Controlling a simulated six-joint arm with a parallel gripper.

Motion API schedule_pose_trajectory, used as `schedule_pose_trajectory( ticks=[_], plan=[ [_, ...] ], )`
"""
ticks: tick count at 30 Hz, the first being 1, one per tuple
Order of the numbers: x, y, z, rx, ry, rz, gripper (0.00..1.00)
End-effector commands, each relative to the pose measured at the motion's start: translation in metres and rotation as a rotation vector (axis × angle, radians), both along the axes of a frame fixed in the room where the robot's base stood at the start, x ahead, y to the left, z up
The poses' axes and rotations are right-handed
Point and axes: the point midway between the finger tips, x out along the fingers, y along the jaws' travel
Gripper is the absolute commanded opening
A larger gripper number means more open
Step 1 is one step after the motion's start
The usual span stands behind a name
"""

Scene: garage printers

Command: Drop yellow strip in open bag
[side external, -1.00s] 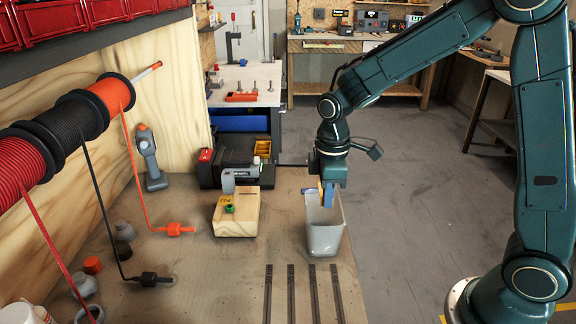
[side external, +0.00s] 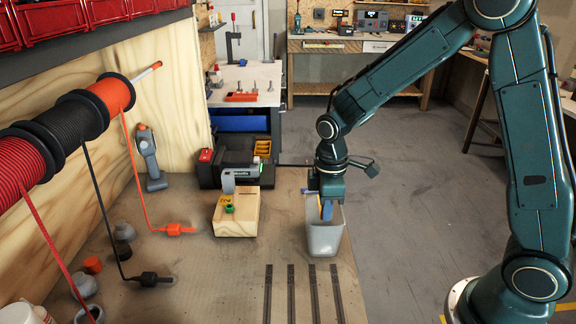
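The open bag (side external: 324,241) is a pale grey, open-topped container standing upright at the right edge of the wooden bench. My gripper (side external: 326,210) points down into its mouth, with a blue finger below the bag's rim. A thin yellow-orange sliver (side external: 321,207) shows beside the blue finger; it may be the yellow strip, but it is too small to be sure. The gap between the fingers is hidden, so I cannot see whether they hold anything. The inside bottom of the bag is hidden by its front wall.
A wooden block (side external: 236,214) with a small grey device and a green piece stands left of the bag. Dark slots (side external: 300,290) run along the bench in front. Spools of red, black and orange cord (side external: 85,115) hang at left. The bench between block and bag is clear.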

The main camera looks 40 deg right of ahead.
Motion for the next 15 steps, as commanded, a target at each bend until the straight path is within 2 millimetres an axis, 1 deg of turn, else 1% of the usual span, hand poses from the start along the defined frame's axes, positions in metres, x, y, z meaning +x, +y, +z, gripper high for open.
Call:
schedule_pose_trajectory(
  ticks=[8,11,12,13,15],
  plan=[
    [-0.0001,0.0,-0.0005,0.0,0.0,0.0,0.0],
    [-0.0001,0.0,-0.0005,0.0,0.0,0.0,0.17],
    [-0.0001,0.0,-0.0004,0.0,0.0,0.0,0.24],
    [-0.0001,0.0,-0.0004,0.0,0.0,0.0,0.28],
    [-0.0001,0.0,-0.0004,0.0,0.0,0.0,0.28]
  ],
)
